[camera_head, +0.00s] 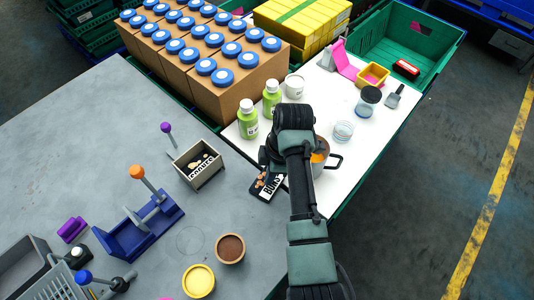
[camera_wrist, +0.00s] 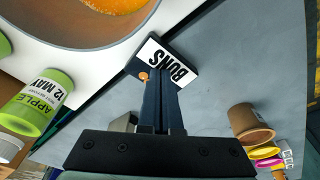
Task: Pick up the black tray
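The head view hides the fingers behind my arm. Whether the tray is lifted is unclear.
A pot (camera_head: 319,160) of orange contents stands close on the right, and green bottles (camera_head: 248,118) stand behind. A beige crate (camera_head: 198,166) is to the left. A brown bowl (camera_head: 230,249) and a yellow bowl (camera_head: 198,281) are in front. The grey table's far left is clear.

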